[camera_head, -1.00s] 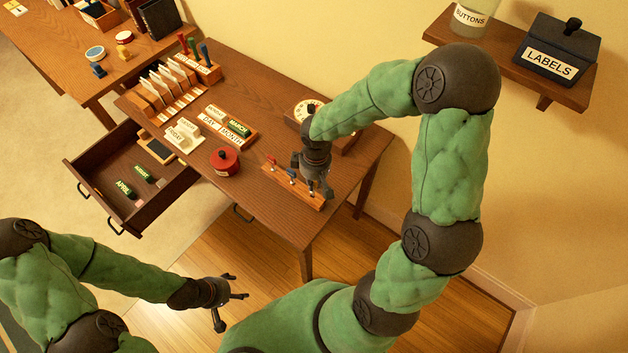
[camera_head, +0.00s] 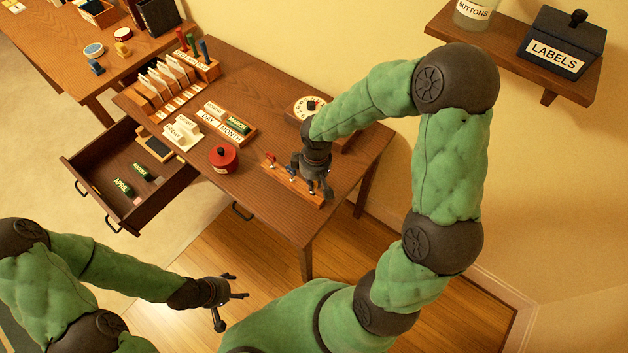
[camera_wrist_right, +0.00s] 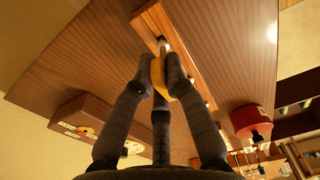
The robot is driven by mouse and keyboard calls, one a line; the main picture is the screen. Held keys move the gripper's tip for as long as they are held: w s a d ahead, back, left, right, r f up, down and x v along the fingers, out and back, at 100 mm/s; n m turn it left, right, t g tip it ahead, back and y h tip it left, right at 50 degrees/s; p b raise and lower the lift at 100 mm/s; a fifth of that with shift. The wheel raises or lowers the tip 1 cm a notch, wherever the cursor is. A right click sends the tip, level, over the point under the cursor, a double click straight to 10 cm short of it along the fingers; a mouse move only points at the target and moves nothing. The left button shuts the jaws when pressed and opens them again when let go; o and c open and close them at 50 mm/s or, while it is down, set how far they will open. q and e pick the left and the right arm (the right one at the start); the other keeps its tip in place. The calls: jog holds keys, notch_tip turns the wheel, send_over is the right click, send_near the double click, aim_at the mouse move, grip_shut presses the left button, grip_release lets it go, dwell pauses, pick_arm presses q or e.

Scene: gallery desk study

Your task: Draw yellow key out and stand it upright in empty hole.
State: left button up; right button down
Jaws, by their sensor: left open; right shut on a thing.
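A narrow wooden key block (camera_head: 284,184) lies near the front edge of the desk. A red-headed key (camera_head: 270,157) and a blue-headed key (camera_head: 288,170) stand in it. My right gripper (camera_head: 318,187) points down over the block's right part and hides much of it. In the right wrist view its fingers are shut on the yellow key (camera_wrist_right: 172,80), and a pale shaft runs from the yellow head towards the block (camera_wrist_right: 190,58). I cannot tell whether the shaft's tip is in a hole. The empty hole is not clearly visible. My left gripper (camera_head: 232,301) is open and empty, away from the desk.
A red round pot (camera_head: 223,158) stands left of the block, and a box with a dial (camera_head: 310,106) stands behind my right gripper. Calendar blocks (camera_head: 229,127) and a card rack (camera_head: 165,90) are further left. A drawer (camera_head: 100,208) hangs open.

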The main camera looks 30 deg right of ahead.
jog(key=shift+f+b, duration=0.4)
jog(key=shift+f, duration=0.1)
jog(key=c, duration=0.7)
grip_release()
jog(key=shift+r, duration=0.2)
jog(key=shift+r+p, duration=3.35)
jog(key=shift+r, duration=0.55)
